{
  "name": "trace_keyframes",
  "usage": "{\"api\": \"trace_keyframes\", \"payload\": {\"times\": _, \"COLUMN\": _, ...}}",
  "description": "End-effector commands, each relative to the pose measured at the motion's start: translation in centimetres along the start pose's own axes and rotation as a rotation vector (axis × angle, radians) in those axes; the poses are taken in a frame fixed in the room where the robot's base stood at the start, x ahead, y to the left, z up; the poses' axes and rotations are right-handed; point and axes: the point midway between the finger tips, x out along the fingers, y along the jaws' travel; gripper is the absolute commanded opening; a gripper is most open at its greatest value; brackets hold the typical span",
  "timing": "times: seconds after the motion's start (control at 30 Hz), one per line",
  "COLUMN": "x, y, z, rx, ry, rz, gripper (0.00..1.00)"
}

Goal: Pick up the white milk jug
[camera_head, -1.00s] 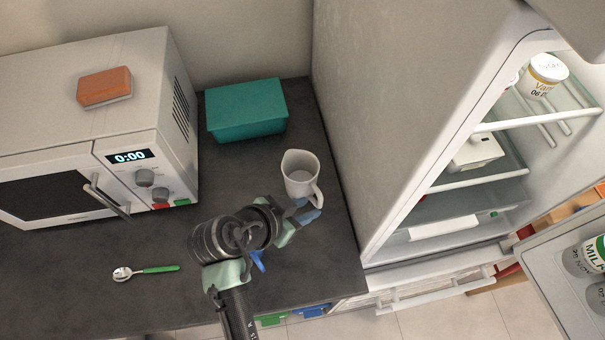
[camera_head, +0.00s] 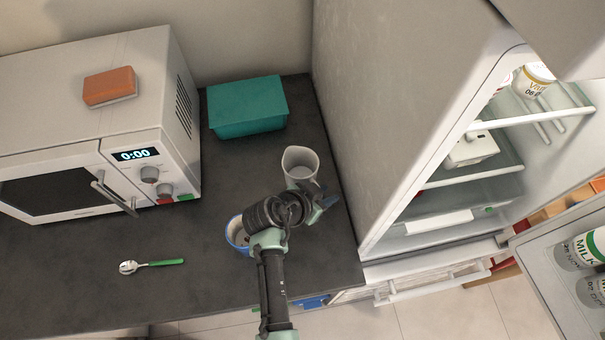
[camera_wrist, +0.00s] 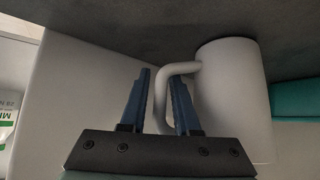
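The white milk jug (camera_head: 299,163) stands upright on the dark counter, beside the fridge. Its handle is mostly hidden by my gripper in the head view. In the wrist view the jug (camera_wrist: 232,95) is on the right, with its handle (camera_wrist: 178,70) reaching left. My gripper (camera_head: 326,203) is at the handle side of the jug. In the wrist view my gripper's (camera_wrist: 160,78) blue fingers are apart, one on each side of the handle. I see gaps beside the handle; whether either finger touches it, I cannot tell.
A blue-rimmed bowl or cup (camera_head: 235,236) is partly hidden by my arm. A teal box (camera_head: 247,107) stands behind the jug. The microwave (camera_head: 90,120) with an orange sponge-like block (camera_head: 109,86) is left; a green-handled spoon (camera_head: 152,264) lies in front. The open fridge (camera_head: 405,90) is right.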

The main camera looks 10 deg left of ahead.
Motion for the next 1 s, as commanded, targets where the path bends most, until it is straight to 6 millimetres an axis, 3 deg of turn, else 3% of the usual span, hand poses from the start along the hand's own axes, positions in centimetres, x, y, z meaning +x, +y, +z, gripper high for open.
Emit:
{"api": "trace_keyframes", "payload": {"times": 0.23, "x": 0.09, "y": -0.02, "z": -0.04, "rx": 0.001, "ry": 0.001, "rz": -0.001, "gripper": 0.28}}
{"api": "trace_keyframes", "payload": {"times": 0.4, "x": 0.08, "y": -0.02, "z": -0.03, "rx": 0.001, "ry": 0.001, "rz": -0.001, "gripper": 0.00}}
{"api": "trace_keyframes", "payload": {"times": 1.0, "x": 0.06, "y": -0.02, "z": -0.02, "rx": 0.000, "ry": 0.000, "rz": -0.001, "gripper": 0.00}}
